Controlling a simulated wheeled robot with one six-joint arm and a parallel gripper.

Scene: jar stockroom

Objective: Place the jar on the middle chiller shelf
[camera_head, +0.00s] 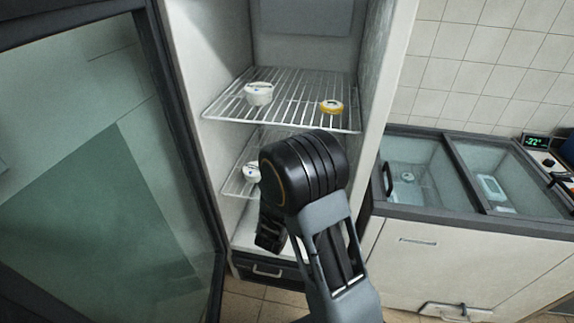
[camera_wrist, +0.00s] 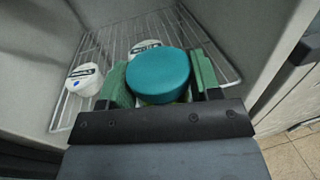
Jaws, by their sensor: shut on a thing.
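In the wrist view my gripper (camera_wrist: 163,88) is shut on a jar with a round teal lid (camera_wrist: 158,75); the green finger pads press on its two sides. The jar's body is mostly hidden under the lid. Beyond it is a wire shelf (camera_wrist: 113,45) of the chiller with two white tubs on it. In the head view the chiller stands open, with an upper wire shelf (camera_head: 225,110) and a lower wire shelf (camera_head: 236,184). My arm covers part of the lower shelf, and the gripper's fingertips and the held jar are hidden there.
A white tub (camera_head: 259,93) and a yellow-rimmed item (camera_head: 331,107) stand on the upper shelf. Another white tub (camera_head: 251,171) is on the lower shelf. The glass door (camera_head: 100,170) is open at left. A chest freezer (camera_head: 470,255) stands at right.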

